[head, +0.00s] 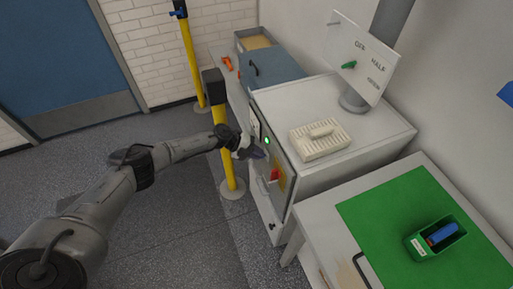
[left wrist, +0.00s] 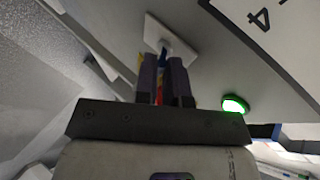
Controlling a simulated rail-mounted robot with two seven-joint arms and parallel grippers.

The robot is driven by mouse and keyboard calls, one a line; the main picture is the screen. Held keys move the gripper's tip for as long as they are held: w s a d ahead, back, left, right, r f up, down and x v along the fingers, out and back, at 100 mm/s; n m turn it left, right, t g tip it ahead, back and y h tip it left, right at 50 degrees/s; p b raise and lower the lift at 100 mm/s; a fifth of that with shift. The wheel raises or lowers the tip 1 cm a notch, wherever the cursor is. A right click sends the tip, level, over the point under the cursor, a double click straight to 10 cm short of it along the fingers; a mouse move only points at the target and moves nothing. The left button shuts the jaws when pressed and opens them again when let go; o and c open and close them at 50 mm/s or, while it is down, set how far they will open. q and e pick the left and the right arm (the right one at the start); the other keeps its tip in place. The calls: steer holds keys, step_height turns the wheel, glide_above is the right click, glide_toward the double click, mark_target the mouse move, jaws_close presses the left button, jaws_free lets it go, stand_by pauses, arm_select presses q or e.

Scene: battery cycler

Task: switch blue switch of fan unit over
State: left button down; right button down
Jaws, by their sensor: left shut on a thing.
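The blue switch (left wrist: 163,59) shows as a narrow strip between my left gripper's fingers in the left wrist view, in front of a white plate (left wrist: 172,36). My left gripper (left wrist: 162,76) is shut on it; the fingers hide most of it. In the head view my left gripper (head: 257,153) is at the front of a light grey cabinet (head: 345,185), close to a lit green lamp (head: 267,141). The lamp also shows in the left wrist view (left wrist: 235,104). The blue switch cannot be made out in the head view. My right gripper is not in view.
A red switch (head: 274,174) on a yellow plate sits lower on the cabinet front. A yellow post (head: 222,150) stands beside my left wrist. A ribbed cream box (head: 319,141) lies on the cabinet. A green mat (head: 385,220) with a green holder (head: 420,246) is at right.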

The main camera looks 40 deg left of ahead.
arm_select(q)
steer(key=shift+r+g+p, duration=0.1)
steer(key=shift+g+p, duration=0.2)
steer(key=shift+p, duration=0.2)
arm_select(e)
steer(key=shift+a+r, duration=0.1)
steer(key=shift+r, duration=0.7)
arm_select(q)
steer(key=shift+y, duration=0.3)
steer(key=c, duration=1.2)
jaws_free()
steer(key=shift+r, duration=0.15)
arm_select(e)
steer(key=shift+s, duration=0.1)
